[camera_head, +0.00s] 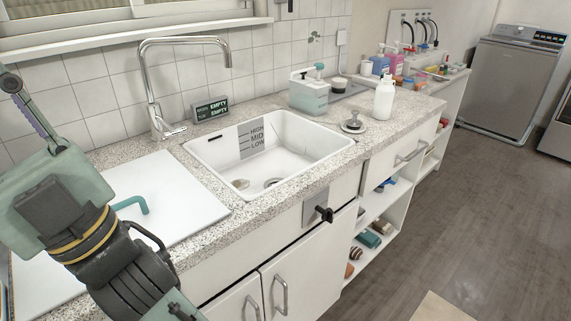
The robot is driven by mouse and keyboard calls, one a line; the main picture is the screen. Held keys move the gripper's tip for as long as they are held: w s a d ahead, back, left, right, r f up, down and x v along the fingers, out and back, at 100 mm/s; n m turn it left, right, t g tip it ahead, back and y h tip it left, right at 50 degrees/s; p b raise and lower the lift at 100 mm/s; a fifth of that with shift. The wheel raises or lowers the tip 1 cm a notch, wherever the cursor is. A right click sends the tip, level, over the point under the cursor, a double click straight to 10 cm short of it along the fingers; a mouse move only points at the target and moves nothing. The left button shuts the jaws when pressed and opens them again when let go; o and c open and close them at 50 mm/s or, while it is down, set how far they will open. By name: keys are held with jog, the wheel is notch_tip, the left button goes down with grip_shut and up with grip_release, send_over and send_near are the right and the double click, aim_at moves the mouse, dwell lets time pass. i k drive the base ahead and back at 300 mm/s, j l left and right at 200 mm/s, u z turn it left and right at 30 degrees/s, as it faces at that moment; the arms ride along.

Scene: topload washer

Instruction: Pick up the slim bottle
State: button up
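A slim white bottle (384,98) with a narrow top stands upright on the speckled counter, right of the sink and near the front edge. It is the most likely match for the slim bottle, though other bottles stand farther back. My gripper (172,303) is at the lower left, at the end of my arm, far to the left of the white bottle and apart from it. Its fingertips are cut off or hidden at the bottom edge, so I cannot see whether it is open or holds anything.
The white sink (310,137) lies between my arm and the bottle, with a tall chrome faucet (150,85) behind it. A teal-and-white container (308,94) and a drain plug (352,125) stand near the bottle. Several coloured bottles (391,62) are farther back.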

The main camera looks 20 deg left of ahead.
aim_at(384, 98)
jog(key=i+z, duration=0.3)
jog(key=i, duration=1.35)
jog(key=l, duration=0.1)
